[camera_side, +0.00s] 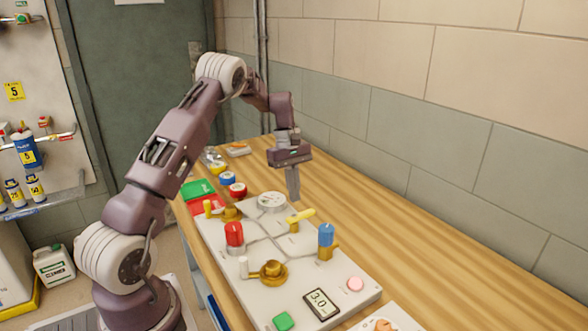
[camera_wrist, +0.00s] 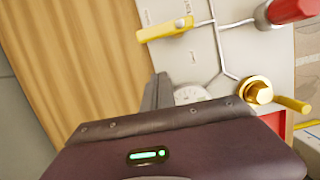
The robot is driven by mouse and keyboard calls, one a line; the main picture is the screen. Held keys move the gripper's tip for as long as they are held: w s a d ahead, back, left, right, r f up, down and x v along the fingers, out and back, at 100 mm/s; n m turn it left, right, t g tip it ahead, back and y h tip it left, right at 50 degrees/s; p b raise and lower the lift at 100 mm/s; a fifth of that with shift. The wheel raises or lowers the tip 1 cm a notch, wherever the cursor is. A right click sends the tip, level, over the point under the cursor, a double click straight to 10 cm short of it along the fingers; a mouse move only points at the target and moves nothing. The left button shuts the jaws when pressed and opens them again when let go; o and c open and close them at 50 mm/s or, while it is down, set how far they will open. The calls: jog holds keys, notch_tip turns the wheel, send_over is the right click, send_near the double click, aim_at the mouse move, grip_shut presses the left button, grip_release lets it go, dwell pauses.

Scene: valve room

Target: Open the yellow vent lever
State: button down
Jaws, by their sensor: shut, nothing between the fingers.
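A yellow lever (camera_side: 301,216) lies across a small brass fitting on the pale valve panel (camera_side: 325,268). It shows at the top of the wrist view (camera_wrist: 165,30), with lettering beside it too small to read. A second yellow handle (camera_side: 209,207) belongs to a brass valve at the panel's far left end; it shows at right in the wrist view (camera_wrist: 292,103). I cannot tell from lettering which is the vent lever. My gripper (camera_side: 293,196) points down near the panel's far edge, beyond the first lever and apart from it. Its fingers (camera_wrist: 158,95) are shut and empty.
A round gauge (camera_side: 271,201) sits near my gripper. A red handle (camera_side: 234,234), a blue handle (camera_side: 326,235), a brass valve with a white handle (camera_side: 271,272) and a display (camera_side: 321,303) crowd the panel. Bare wooden bench (camera_side: 365,220) lies toward the wall.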

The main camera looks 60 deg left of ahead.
jog(key=v, duration=0.9)
jog(key=shift+r, duration=0.4)
jog(key=shift+d, duration=0.1)
jog(key=s+d+r+m+t+y, duration=0.1)
jog(key=s+d+r+m, duration=0.35)
jog(key=d+r, duration=0.35)
jog(key=s+d+r+m+t+y, duration=0.15)
jog(key=s+d+r+m, duration=0.35)
jog(key=d, duration=0.5)
jog(key=s+d+f+m+t, duration=0.1)
jog(key=s+d+m, duration=0.3)
jog(key=s, duration=0.5)
jog(key=s+d+f+m+t, duration=0.2)
jog(key=s+d+f+m, duration=0.1)
jog(key=s, duration=0.6)
jog(key=shift+s+d+f+m, duration=0.2)
jog(key=shift+s+d+m, duration=0.2)
jog(key=shift+d, duration=0.5)
